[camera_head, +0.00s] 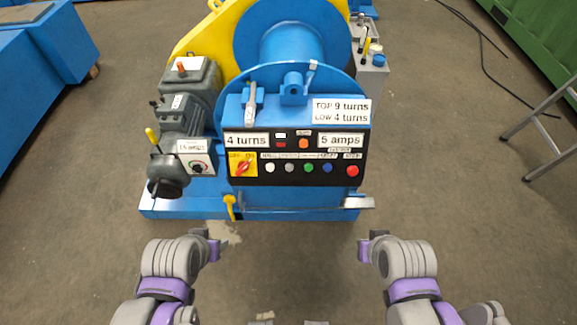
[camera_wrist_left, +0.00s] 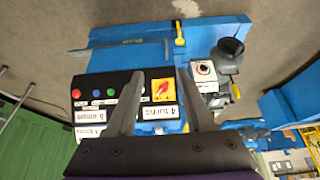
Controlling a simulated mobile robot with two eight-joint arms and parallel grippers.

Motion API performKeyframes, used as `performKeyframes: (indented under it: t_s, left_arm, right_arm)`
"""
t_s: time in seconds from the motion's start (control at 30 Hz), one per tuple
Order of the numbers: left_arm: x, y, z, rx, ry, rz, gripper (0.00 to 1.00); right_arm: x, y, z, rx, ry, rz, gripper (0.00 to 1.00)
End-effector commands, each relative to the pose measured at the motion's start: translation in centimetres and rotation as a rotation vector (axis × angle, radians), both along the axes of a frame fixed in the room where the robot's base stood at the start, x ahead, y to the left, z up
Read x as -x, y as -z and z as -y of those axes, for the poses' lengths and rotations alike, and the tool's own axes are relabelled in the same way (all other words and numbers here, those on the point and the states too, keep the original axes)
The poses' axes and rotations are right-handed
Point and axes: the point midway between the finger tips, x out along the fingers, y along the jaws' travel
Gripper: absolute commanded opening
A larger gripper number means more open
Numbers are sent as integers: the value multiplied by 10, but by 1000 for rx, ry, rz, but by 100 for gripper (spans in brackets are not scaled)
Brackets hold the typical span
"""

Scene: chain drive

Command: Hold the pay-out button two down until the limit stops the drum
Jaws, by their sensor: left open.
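The winch's black control panel (camera_head: 295,157) carries a row of buttons: white (camera_head: 270,168), grey (camera_head: 289,168), green (camera_head: 308,168), blue (camera_head: 327,168) and red (camera_head: 352,170). The small labels above them are too blurred to tell which is pay-out two. Displays read "4 turns" (camera_head: 246,140) and "5 amps" (camera_head: 340,140). The blue drum (camera_head: 290,42) is behind the panel. My left gripper (camera_head: 213,249) is open and empty, apart from the panel, front left; its fingers (camera_wrist_left: 160,74) show in the left wrist view. My right gripper (camera_head: 366,249) is front right, its opening unclear.
A plate (camera_head: 341,110) reads "TOP 9 turns, LOW 4 turns". A red-on-yellow rotary switch (camera_head: 243,164) sits left of the buttons. A grey motor with a yellow lever (camera_head: 153,138) stands left. A metal step (camera_head: 358,202) juts out low right. The floor in front is clear.

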Motion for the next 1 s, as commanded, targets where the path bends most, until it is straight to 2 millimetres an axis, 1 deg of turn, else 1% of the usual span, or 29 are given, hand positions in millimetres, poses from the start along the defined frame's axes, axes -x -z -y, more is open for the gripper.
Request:
performKeyframes:
  t_s: [0.27,0.37,0.4,0.57,1.0]
  left_arm:
    - [0,0,0,0,0,0,52]
    - [0,0,0,0,0,0,36]
    - [0,0,0,0,0,0,29]
    - [0,0,0,0,0,0,0]
    - [0,0,0,0,0,0,0]
  right_arm:
    - [0,0,0,0,0,0,0]
    - [0,0,0,0,0,0,0]
    - [0,0,0,0,0,0,0]
    - [0,0,0,0,0,0,0]
    - [0,0,0,0,0,0,0]
